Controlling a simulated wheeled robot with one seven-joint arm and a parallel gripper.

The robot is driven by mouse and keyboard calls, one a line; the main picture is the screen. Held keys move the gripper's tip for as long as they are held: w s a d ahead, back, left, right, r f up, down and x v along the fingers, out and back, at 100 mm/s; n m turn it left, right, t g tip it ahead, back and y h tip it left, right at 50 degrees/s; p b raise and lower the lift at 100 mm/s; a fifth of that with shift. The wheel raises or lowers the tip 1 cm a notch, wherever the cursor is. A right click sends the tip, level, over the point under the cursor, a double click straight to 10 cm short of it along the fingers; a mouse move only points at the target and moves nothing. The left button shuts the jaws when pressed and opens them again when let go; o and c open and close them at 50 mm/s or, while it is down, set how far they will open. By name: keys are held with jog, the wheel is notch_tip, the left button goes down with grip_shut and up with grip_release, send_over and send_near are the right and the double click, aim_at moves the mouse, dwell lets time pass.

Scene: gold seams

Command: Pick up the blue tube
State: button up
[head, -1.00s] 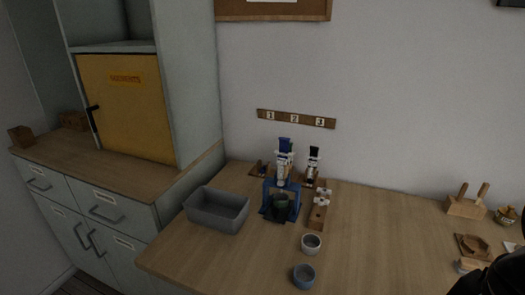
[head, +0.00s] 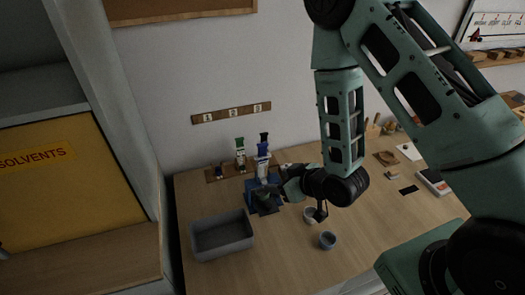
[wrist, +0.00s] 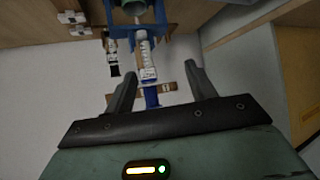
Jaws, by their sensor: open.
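The blue tube (head: 262,164), white-labelled with a blue cap, stands upright in the blue stand (head: 250,190) on the workbench. My gripper (head: 282,186) is beside the stand, to the right of the tube in the head view. In the wrist view the blue tube (wrist: 144,55) shows beyond and between my open, empty fingers (wrist: 161,85), its blue cap toward them. I cannot tell how far it is from the fingertips. My gripper and arm hide part of the stand.
A green-capped tube (head: 240,153) stands at left in a wooden rack. A grey bin (head: 222,240) and two small cups (head: 328,241) are in front.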

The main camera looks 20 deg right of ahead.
jog(key=s+d+r+t+p, duration=0.2)
jog(key=d+r+t+p, duration=0.1)
jog(key=d, duration=0.2)
jog(key=b, duration=1.2)
send_near(264, 163)
jog(key=w+f, duration=0.1)
jog(key=w, duration=0.1)
jog(key=shift+y, duration=0.3)
jog(key=b+x, duration=0.1)
jog(key=x, duration=0.3)
jog(key=shift+w+a+f, duration=0.1)
jog(key=shift+w+a, duration=0.05)
jog(key=shift+w, duration=0.2)
jog(key=shift+p+x, duration=1.05)
jog(key=shift+x, duration=1.7)
jog(key=shift+s+a+f, duration=0.1)
jog(key=shift+s+a, duration=0.05)
jog(key=c, duration=1.1)
